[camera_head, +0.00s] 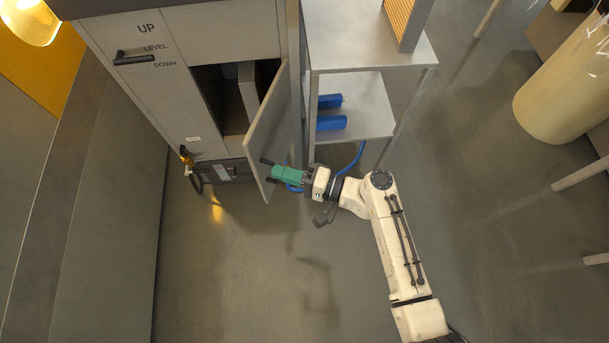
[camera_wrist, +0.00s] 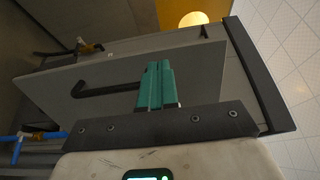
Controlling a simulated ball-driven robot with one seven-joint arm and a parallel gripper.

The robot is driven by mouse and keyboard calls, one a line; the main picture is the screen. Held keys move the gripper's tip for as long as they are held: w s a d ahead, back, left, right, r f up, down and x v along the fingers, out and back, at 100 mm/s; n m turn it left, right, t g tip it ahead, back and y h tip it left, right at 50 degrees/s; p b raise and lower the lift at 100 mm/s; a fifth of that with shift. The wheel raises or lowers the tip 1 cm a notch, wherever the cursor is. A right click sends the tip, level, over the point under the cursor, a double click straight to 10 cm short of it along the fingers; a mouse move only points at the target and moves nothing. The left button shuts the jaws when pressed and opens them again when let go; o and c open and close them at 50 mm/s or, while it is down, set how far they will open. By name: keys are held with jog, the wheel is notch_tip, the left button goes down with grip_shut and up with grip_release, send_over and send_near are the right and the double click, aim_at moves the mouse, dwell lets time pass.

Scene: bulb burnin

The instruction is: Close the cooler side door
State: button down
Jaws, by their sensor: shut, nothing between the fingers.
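The cooler (camera_head: 195,100) is a grey cabinet at the upper left of the head view, with an opening in its front. Its side door (camera_head: 264,135) is a flat grey panel standing ajar, swung out on the right of the opening; the dark interior shows behind it. In the wrist view the door (camera_wrist: 65,80) fills the left and middle, with a black bar handle (camera_wrist: 105,90) on its outer face. My gripper (camera_head: 274,173) has green fingers, shut and empty, at the door's outer face low down. In the wrist view the fingers (camera_wrist: 154,70) overlap the handle's right end; I cannot tell whether they touch.
A metal shelf (camera_head: 368,48) with blue items (camera_head: 331,122) stands right of the door, close to my gripper. A black lever (camera_head: 135,58) marked UP, LEVEL, DOWN is on the cabinet. A cream cylinder (camera_head: 560,95) stands at the right. The floor in front is clear.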

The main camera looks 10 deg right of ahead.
aim_at(255, 166)
jog(key=shift+x, duration=2.15)
jog(key=shift+w+a+f+t, duration=0.1)
jog(key=shift+a+t, duration=0.2)
jog(key=shift+a, duration=0.15)
jog(key=w+a+m+t+h+b, duration=0.3)
jog(key=w+a+h+b, duration=0.1)
jog(key=w, duration=0.3)
jog(key=w+a+m+t+h+b, duration=0.3)
jog(key=w+a+h+b, duration=0.1)
jog(key=w+a+b, duration=0.2)
jog(key=w+a+m+t+h+b, duration=0.3)
jog(key=w+a+m+h+b, duration=0.1)
jog(key=w+a, duration=0.3)
jog(key=shift+b+x, duration=0.7)
jog(key=shift+x, duration=0.5)
jog(key=shift+w+r+b, duration=0.25)
jog(key=shift+r+b, duration=0.05)
